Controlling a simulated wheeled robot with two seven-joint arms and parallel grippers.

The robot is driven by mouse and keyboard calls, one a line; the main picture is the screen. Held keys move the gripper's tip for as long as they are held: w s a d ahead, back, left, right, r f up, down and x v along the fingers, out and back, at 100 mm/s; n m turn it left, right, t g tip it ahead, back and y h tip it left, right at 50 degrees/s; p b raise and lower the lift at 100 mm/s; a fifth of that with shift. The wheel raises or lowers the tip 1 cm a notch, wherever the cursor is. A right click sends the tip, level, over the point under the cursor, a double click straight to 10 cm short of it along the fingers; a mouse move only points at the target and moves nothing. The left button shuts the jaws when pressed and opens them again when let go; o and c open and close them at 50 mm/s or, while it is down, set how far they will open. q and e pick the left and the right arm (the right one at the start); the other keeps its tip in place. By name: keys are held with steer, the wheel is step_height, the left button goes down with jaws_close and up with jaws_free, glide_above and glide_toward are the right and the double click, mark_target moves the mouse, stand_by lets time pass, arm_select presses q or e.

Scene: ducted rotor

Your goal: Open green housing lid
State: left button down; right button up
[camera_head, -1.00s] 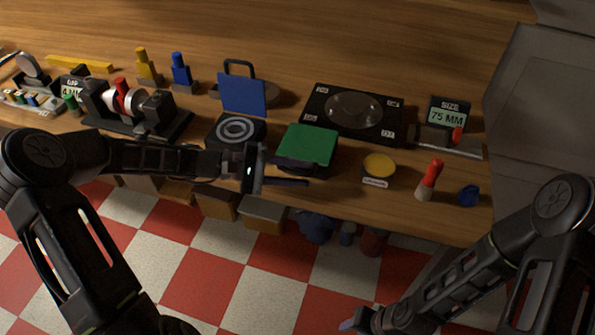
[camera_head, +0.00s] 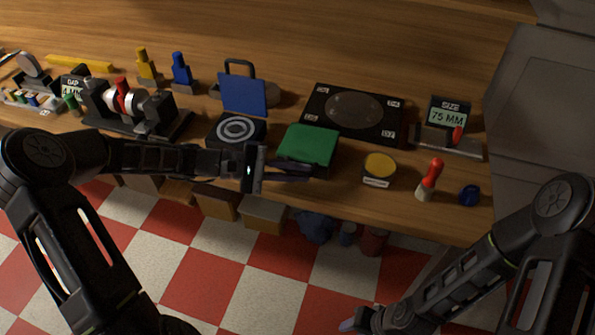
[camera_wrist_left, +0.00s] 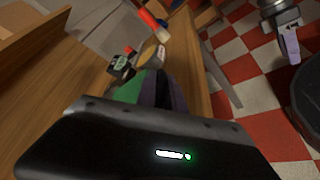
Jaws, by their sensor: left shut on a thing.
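The green housing lid (camera_head: 308,143) lies flat and looks closed on its dark box, at the front middle of the bench. My left gripper (camera_head: 292,171) reaches in from the left at the lid's front edge. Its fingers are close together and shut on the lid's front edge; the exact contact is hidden. In the left wrist view, part of the green lid (camera_wrist_left: 130,90) shows beyond my gripper's dark body, beside the fingers (camera_wrist_left: 165,92). My right gripper (camera_head: 352,322) hangs low over the floor, away from the bench; its jaw opening is unclear.
Left of the lid stands a similar box with its blue lid (camera_head: 243,94) raised. A black plate with a disc (camera_head: 318,110) lies behind.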

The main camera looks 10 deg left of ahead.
arm_select(q)
steer(key=shift+s+d+r+g+p, duration=0.2)
steer(key=shift+r+g+p, duration=0.1)
steer(key=shift+p, duration=0.2)
arm_select(e)
steer(key=shift+a+r, duration=0.1)
steer(key=shift+r, duration=0.4)
